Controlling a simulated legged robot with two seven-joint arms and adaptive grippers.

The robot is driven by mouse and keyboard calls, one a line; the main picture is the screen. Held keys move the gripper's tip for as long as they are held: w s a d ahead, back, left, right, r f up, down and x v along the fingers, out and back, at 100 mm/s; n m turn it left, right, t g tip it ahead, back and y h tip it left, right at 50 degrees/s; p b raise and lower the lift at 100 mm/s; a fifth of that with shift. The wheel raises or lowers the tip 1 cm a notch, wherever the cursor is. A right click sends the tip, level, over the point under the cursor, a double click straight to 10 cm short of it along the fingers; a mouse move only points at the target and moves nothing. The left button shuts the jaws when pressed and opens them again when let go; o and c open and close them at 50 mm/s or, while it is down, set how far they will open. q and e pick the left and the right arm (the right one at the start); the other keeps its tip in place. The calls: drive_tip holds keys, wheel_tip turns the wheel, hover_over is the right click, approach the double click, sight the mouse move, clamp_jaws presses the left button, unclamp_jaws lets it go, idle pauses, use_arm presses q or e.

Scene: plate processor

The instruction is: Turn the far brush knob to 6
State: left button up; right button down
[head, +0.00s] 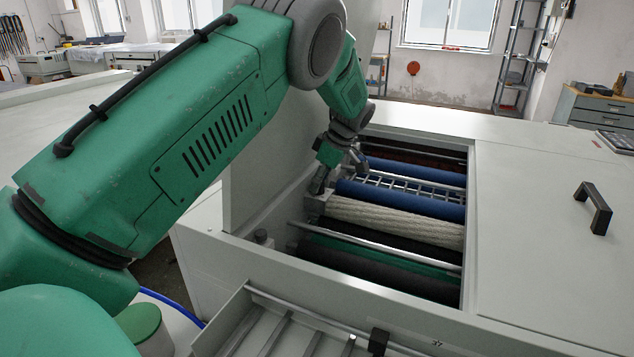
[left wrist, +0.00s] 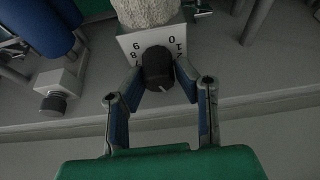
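A black round knob (left wrist: 157,68) with a light pointer mark at its lower right sits on a white plate with numbers, in the left wrist view. The plate is at the end of a cream fluffy brush roller (left wrist: 148,12), which also shows in the head view (head: 395,220). My left gripper (left wrist: 160,80) has its fingertips at both sides of the knob and appears shut on it. In the head view the left gripper (head: 320,184) is at the left end of the brush, and the knob is hidden there. Some numbers are covered, so the setting is unclear. My right gripper is not in view.
Another dark knob (left wrist: 54,102) on a grey block lies left of the gripper in the wrist view. Blue rollers (head: 400,197) and metal bars fill the open bay. A raised white panel (head: 262,155) stands left of the bay; a black handle (head: 594,208) is on the right cover.

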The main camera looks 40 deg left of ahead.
use_arm(q)
drive_tip(key=shift+o, duration=1.1)
drive_tip(key=shift+w+d+f, duration=0.1)
drive_tip(key=shift+d+f, duration=0.1)
drive_tip(key=shift+w, duration=0.1)
drive_tip(key=shift+r, duration=0.15)
drive_tip(key=shift+d+r, duration=0.1)
drive_tip(key=shift+r, duration=0.1)
drive_tip(key=v, duration=1.1)
drive_tip(key=shift+w+d, duration=0.15)
drive_tip(key=shift+d, duration=0.1)
drive_tip(key=shift+r, duration=0.1)
